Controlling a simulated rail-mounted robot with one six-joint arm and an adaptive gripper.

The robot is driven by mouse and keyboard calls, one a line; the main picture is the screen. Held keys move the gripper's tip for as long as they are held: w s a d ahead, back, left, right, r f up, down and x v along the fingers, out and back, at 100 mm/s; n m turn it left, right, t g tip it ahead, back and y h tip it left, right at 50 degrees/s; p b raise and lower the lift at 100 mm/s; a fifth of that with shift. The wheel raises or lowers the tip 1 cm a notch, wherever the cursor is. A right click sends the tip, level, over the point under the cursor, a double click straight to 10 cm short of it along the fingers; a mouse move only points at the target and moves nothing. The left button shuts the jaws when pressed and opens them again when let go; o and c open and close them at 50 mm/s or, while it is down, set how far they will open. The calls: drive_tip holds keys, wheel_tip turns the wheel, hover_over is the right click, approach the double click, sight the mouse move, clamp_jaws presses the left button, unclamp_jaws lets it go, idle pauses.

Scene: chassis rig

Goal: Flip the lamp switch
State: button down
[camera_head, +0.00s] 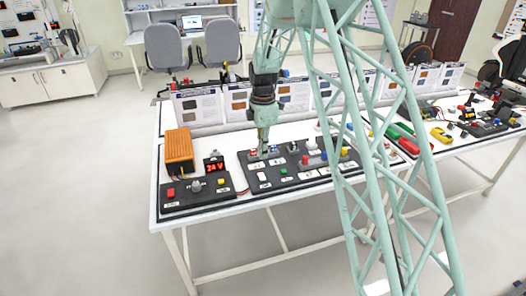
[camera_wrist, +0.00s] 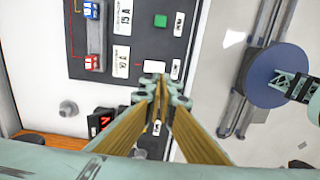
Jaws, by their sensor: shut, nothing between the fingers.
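The dark control panel (camera_head: 310,158) lies on the white table and also fills the upper left of the wrist view (camera_wrist: 135,45). A white rocker switch (camera_head: 262,177) sits near its front left corner. It shows in the wrist view (camera_wrist: 154,66) just beyond my fingertips, its lower edge partly hidden by them. I cannot read its label, so whether it is the lamp switch is unclear. My gripper (camera_head: 263,152) points down over the left part of the panel, with its fingers (camera_wrist: 157,80) together and empty. I cannot tell whether the fingertips touch anything.
A green button (camera_wrist: 161,20) is near the white switch. Red and blue fuse-like parts (camera_wrist: 91,24) stand on the panel. Left of it are a second dark panel (camera_head: 205,196), an orange box (camera_head: 179,150) and a red display (camera_head: 213,166). Printed boards (camera_head: 238,103) stand behind.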

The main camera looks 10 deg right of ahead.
sight(262, 176)
wheel_tip(262, 176, down, 11)
drive_tip(key=shift+r+b, duration=0.1)
drive_tip(key=shift+b, duration=0.85)
drive_tip(key=shift+s+f, duration=0.15)
drive_tip(key=shift+f, duration=0.3)
drive_tip(key=shift+w+r, duration=0.2)
drive_tip(key=shift+w, duration=0.6)
drive_tip(key=shift+r, duration=0.1)
